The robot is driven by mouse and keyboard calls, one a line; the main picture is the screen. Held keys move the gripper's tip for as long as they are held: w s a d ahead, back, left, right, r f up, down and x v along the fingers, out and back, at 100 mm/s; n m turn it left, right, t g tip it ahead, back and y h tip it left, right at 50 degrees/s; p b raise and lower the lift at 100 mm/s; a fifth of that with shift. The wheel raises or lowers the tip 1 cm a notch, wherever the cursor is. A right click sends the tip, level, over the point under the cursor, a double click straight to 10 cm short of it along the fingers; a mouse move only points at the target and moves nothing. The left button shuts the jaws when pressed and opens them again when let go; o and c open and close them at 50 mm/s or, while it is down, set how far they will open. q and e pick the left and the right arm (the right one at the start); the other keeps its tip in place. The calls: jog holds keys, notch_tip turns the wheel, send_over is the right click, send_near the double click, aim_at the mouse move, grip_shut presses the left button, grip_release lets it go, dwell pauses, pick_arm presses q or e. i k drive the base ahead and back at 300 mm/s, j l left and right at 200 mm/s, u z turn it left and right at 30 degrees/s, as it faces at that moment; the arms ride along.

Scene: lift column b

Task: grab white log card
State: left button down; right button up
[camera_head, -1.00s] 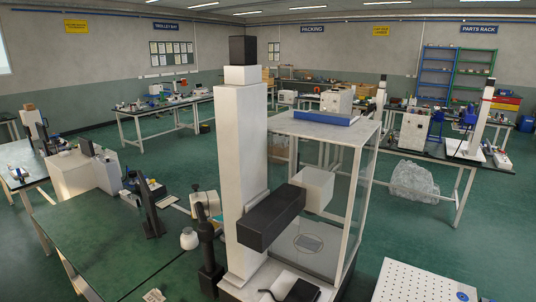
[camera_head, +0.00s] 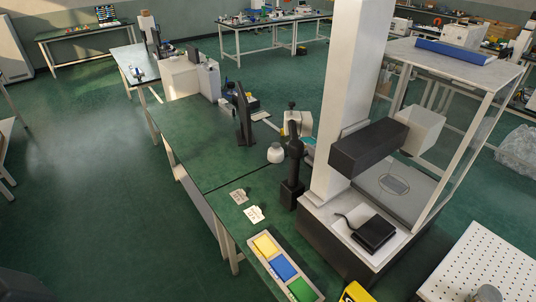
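Neither of my grippers can be made out in the view.
A tray (camera_head: 251,241) with yellow, blue and green pieces lies in front of the cards. A black stand (camera_head: 292,180) and a white column (camera_head: 348,90) rise to their right. A white jar (camera_head: 275,153) stands behind. The bench left of the cards is clear.

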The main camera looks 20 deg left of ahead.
aim_at(253, 213)
jog(key=u, duration=0.6)
jog(key=k+l+u, duration=0.1)
jog(key=k, duration=0.25)
jog(key=l, duration=0.1)
